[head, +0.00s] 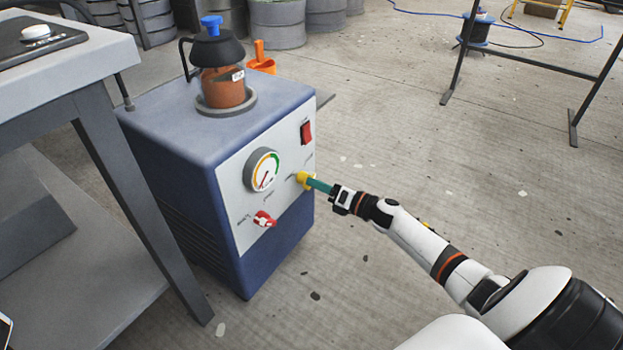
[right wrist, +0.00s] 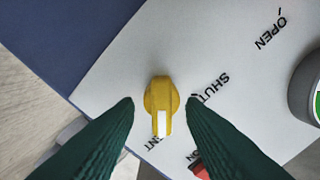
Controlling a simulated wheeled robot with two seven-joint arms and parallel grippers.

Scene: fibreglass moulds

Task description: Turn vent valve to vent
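The yellow valve knob (head: 302,178) is on the white front panel (head: 238,185) of the blue pump unit. In the right wrist view the knob (right wrist: 158,92) shows a white mark pointing down the picture, towards partly hidden letters ending in "NT". "SHUT" and "OPEN" are printed to its upper right. My right gripper (head: 313,184) is at the knob. Its two green fingers (right wrist: 161,106) stand on either side of it, with a visible gap on each side, so it is open. My left gripper is not in view.
A round gauge (head: 262,170), a red valve handle (head: 264,219) and a red switch (head: 306,132) share the panel. A pot with a black lid (head: 217,49) stands on the unit. A grey table (head: 95,60) is close on the left.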

